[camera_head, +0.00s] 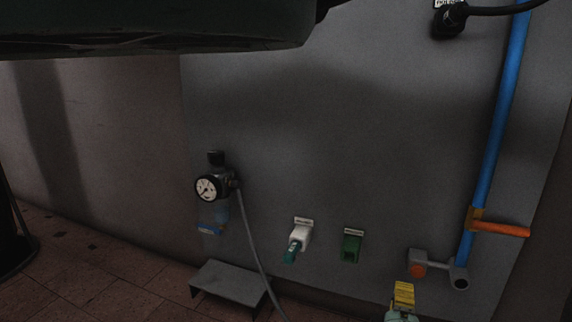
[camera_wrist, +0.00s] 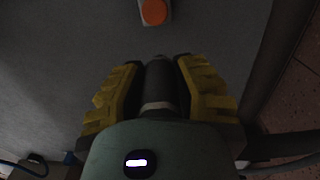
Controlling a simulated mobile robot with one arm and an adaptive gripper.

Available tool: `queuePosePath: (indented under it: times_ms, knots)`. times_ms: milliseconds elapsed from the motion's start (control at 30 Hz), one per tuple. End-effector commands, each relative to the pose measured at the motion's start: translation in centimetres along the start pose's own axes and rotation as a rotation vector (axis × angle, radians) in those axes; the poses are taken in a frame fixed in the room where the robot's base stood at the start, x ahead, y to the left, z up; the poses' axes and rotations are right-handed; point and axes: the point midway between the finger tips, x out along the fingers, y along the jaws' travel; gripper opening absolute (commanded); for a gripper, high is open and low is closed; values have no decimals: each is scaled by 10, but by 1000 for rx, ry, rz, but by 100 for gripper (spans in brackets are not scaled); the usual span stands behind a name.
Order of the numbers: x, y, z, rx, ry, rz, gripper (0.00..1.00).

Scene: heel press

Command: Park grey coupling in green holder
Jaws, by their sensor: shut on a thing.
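The green holder (camera_head: 351,247) is fixed to the grey wall panel in the head view, right of a white holder. My gripper (camera_wrist: 158,66) has yellow fingers on both sides of a dark grey cylinder, apparently the grey coupling (camera_wrist: 160,88), and is shut on it. The coupling points away from the wrist, toward the panel. In the head view my gripper (camera_head: 403,297) is at the bottom edge, lower right of the green holder and apart from it; the coupling cannot be made out there. The green holder is not visible in the wrist view.
A white holder (camera_head: 301,233) carries a teal coupling (camera_head: 291,253). A grey block with an orange disc (camera_head: 418,269) sits just above my gripper. A blue pipe (camera_head: 493,150) with an orange lever (camera_head: 500,229) is at right. A gauge (camera_head: 208,187), hose (camera_head: 255,249) and metal step (camera_head: 229,283) are left.

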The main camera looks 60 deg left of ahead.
Motion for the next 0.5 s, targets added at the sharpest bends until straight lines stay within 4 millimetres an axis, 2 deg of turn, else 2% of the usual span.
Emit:
queuePosePath:
  times_ms: [500]
  knots:
    - [-1, -1, -41, 1, 4, 1, 0]
